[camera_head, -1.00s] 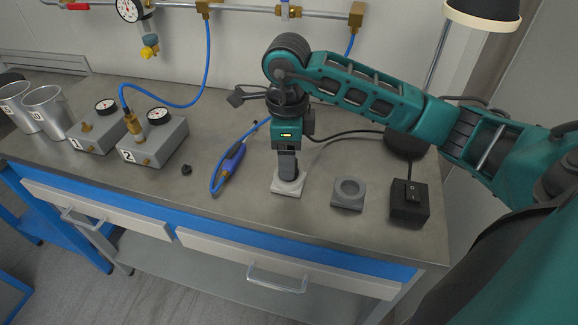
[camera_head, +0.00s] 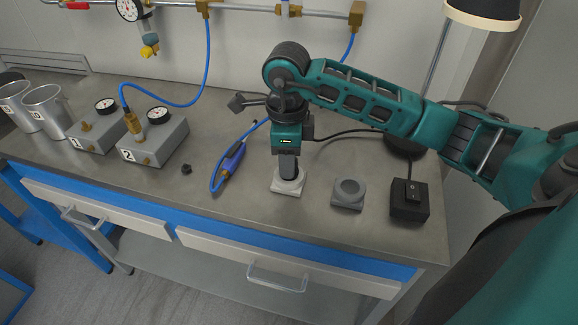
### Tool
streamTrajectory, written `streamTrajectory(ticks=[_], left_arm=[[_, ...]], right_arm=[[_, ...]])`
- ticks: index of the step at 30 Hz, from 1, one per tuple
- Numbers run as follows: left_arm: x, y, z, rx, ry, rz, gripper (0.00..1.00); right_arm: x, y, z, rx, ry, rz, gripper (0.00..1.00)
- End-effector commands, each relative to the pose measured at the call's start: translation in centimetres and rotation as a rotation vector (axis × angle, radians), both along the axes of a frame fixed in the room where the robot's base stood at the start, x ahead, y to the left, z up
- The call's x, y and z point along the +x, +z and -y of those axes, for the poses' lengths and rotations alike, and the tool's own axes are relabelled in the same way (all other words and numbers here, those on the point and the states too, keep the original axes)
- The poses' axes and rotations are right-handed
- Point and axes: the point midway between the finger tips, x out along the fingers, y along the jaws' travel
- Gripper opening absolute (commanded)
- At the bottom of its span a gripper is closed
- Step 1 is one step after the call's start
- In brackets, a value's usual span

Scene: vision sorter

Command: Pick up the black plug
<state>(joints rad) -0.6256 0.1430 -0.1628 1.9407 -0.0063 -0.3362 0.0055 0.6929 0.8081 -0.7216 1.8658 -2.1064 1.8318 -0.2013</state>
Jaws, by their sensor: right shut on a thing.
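A small black piece (camera_head: 186,169), which looks like the black plug, lies on the grey bench left of the blue tool. My right gripper (camera_head: 289,177) points down at a pale square block (camera_head: 287,187) on the bench, well to the right of that piece. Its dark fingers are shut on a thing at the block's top. The fingers hide what is held, so I cannot tell it from the block. My left gripper is not in view.
A grey block with a round recess (camera_head: 348,193) and a black switch box (camera_head: 409,201) stand to the right. A blue tool with a hose (camera_head: 231,163) lies left of my gripper. Gauge boxes (camera_head: 153,140) and metal cups (camera_head: 46,110) stand at the left.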

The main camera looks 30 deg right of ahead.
Motion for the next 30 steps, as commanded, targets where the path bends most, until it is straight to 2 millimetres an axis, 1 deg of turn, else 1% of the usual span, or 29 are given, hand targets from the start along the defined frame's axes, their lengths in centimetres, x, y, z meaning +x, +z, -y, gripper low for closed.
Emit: streamTrajectory(ticks=[1,2,8,11,14,21,24,27,30], left_arm=[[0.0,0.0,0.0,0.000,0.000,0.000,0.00],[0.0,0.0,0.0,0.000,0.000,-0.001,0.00],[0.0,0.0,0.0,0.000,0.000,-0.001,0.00],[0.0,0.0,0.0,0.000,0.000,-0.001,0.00],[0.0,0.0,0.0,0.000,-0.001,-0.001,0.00],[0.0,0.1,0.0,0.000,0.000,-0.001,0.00],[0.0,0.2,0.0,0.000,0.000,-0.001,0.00],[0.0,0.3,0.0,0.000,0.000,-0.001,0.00],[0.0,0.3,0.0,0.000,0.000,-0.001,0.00]], right_arm=[[0.0,0.0,0.0,0.000,0.000,0.000,0.03],[0.0,0.0,0.0,0.000,0.000,0.000,0.00],[0.0,0.1,0.0,-0.001,0.000,0.001,0.00],[0.1,0.5,0.0,0.000,0.000,0.003,0.00],[0.1,1.9,0.0,0.000,0.000,0.006,0.00],[0.1,6.8,0.0,0.000,0.000,0.006,0.00],[0.1,8.4,0.0,-0.001,0.000,0.005,0.00],[0.1,9.5,0.0,0.000,-0.001,0.004,0.00],[0.0,10.0,0.0,0.000,0.000,0.001,0.00]])
